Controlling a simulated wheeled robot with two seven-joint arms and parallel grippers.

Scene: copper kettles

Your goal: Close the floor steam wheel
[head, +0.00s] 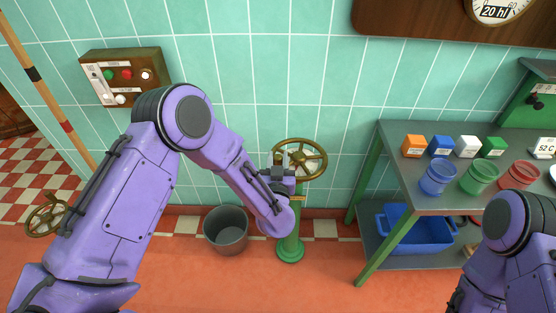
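A brass handwheel (304,158) tops a green floor post (290,247) in front of the tiled wall. A second brass wheel (45,215) shows at the far left, partly behind my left arm. My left gripper (281,163) is at the left side of the post's wheel, overlapping its rim and spokes in the picture. I cannot tell whether its fingers touch the rim or how far apart they are. My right arm is at the lower right edge, and its gripper is out of view.
A grey bucket (226,230) stands on the floor left of the post. A green-legged table (395,148) at the right holds coloured blocks and cups, with a blue bin (430,234) on its lower shelf. A control box (124,76) hangs on the wall. A wooden pole (45,89) is at the left.

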